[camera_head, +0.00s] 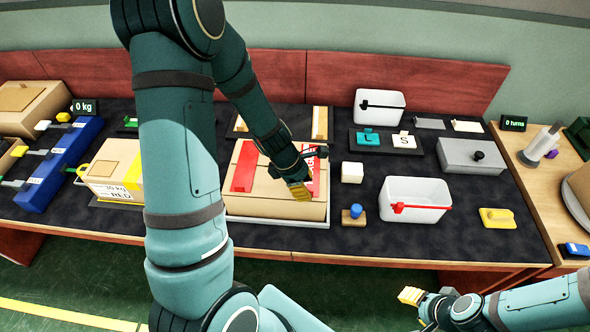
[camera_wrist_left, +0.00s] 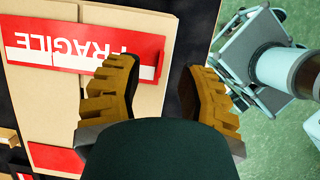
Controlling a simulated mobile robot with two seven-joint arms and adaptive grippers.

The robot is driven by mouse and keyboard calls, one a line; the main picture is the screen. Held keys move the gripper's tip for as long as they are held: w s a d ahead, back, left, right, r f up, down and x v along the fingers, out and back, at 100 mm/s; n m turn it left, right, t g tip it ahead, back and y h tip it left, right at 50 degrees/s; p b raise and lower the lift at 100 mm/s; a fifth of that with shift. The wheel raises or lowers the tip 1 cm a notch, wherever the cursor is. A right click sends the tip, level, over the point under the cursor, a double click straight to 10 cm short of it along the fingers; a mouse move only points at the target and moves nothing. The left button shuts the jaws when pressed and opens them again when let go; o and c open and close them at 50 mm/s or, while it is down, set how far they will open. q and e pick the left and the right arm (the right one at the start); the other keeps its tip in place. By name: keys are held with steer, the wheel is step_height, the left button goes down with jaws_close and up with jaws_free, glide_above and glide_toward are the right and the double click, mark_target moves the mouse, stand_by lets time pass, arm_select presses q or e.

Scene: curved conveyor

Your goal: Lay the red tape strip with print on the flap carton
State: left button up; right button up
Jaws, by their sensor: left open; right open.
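The flap carton (camera_head: 272,205) is a tan box in a pale tray near the middle of the table. The red tape strip with print (camera_wrist_left: 85,48), white "FRAGILE" lettering, lies flat over the carton's top and its seam; in the head view it is at the carton's right side (camera_head: 315,185), partly hidden by my arm. A second red strip (camera_head: 244,166) lies on the carton's left part. My left gripper (camera_head: 300,190) is open and empty, just above the carton's right edge, one finger near the printed strip's end. My right gripper (camera_head: 411,296) is open, off the table's front edge.
A white cube (camera_head: 352,172) and a blue-knobbed block (camera_head: 353,215) stand right of the carton. Beyond are a white bin with a red clip (camera_head: 415,192) and a grey box (camera_head: 470,155). My left arm hides part of the table.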

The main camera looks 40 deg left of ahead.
arm_select(q)
steer(key=v, duration=0.9)
steer(key=shift+s, duration=0.15)
